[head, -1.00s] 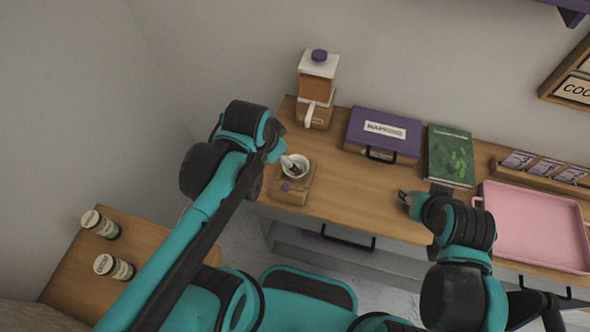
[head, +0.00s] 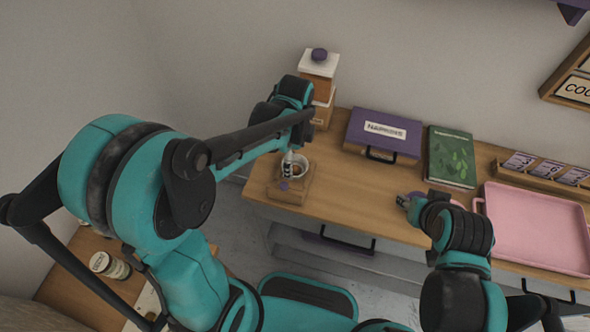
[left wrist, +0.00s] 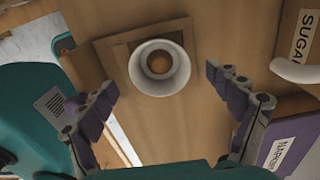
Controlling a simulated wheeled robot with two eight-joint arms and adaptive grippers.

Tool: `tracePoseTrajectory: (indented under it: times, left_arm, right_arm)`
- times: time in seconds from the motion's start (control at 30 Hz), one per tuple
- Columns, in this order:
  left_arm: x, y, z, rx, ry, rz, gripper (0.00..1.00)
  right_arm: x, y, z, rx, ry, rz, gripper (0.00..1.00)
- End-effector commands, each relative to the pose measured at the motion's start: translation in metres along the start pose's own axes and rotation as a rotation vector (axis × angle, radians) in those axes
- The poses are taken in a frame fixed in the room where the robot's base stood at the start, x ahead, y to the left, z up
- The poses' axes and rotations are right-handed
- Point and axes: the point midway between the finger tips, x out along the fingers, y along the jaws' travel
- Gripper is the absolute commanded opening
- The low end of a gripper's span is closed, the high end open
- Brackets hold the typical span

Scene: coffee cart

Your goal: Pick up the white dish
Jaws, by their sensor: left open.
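The white dish (head: 301,164) is a small round bowl on a square wooden stand (head: 289,192) at the left end of the counter. In the left wrist view the dish (left wrist: 178,67) is seen from above, with something brown in its middle. My left gripper (head: 288,165) is at the dish in the head view, partly covering it. In the left wrist view its fingers (left wrist: 163,86) are spread wide on either side of the dish, with gaps to its rim. My right gripper (head: 404,199) is over the front of the counter, right of the dish; its jaws are too small to judge.
A sugar dispenser (head: 318,63) stands behind the dish, partly hidden by my left arm. A purple napkin box (head: 354,128), a green book (head: 450,157) and a pink tray (head: 536,229) lie to the right. The counter between dish and right gripper is clear.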

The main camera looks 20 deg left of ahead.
Motion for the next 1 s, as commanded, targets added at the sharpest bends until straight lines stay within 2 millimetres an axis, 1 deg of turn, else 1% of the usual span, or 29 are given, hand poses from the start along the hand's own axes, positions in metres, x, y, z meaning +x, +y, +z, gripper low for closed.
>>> tracePoseTrajectory:
  times: [0.03, 0.1, 0.2, 0.27, 0.43, 0.47, 0.5, 0.57, 0.6, 0.67, 0.73, 0.77, 1.0]
  left_arm:
    - [0.012, 0.0, 0.0, 0.0, 0.0, 0.0, 0.9]
    - [0.024, 0.0, -0.001, 0.0, 0.0, 0.0, 0.9]
    - [0.036, 0.0, 0.0, -0.001, 0.0, -0.001, 0.9]
    - [0.039, 0.0, 0.0, -0.001, 0.0, -0.001, 0.9]
    - [0.037, 0.0, 0.0, -0.001, 0.0, -0.001, 0.9]
    - [0.037, 0.0, 0.0, -0.001, 0.0, -0.001, 0.87]
    - [0.037, 0.0, 0.0, -0.001, 0.0, -0.001, 0.77]
    - [0.037, 0.0, 0.0, -0.001, 0.0, -0.001, 0.61]
    - [0.037, 0.0, 0.0, -0.001, 0.0, -0.001, 0.5]
    - [0.037, 0.0, 0.0, -0.001, 0.0, -0.001, 0.36]
    - [0.037, 0.0, 0.0, -0.001, 0.0, -0.001, 0.36]
    - [0.037, 0.0, 0.0, -0.001, 0.0, -0.001, 0.31]
    - [0.036, 0.0, 0.0, -0.001, 0.0, -0.001, 0.31]
  right_arm:
    - [0.007, 0.0, 0.005, 0.0, 0.0, 0.0, 0.4]
    - [0.012, 0.0, 0.009, 0.0, 0.0, 0.0, 0.4]
    - [0.016, 0.0, 0.012, 0.0, 0.0, 0.0, 0.4]
    - [0.017, 0.0, 0.012, 0.0, 0.0, 0.0, 0.4]
    - [0.015, 0.0, 0.011, 0.0, 0.0, 0.0, 0.4]
    - [0.015, 0.0, 0.011, 0.0, 0.0, 0.0, 0.4]
    - [0.015, 0.0, 0.011, 0.0, 0.0, 0.0, 0.4]
    - [0.015, 0.0, 0.011, 0.0, 0.0, 0.0, 0.4]
    - [0.015, 0.0, 0.011, 0.0, 0.0, 0.0, 0.4]
    - [0.015, 0.0, 0.011, 0.0, 0.0, 0.0, 0.4]
    - [0.015, 0.0, 0.011, 0.0, 0.0, 0.0, 0.4]
    - [0.015, 0.0, 0.011, 0.0, 0.0, 0.0, 0.4]
    - [0.014, 0.0, 0.01, 0.0, 0.0, 0.0, 0.4]
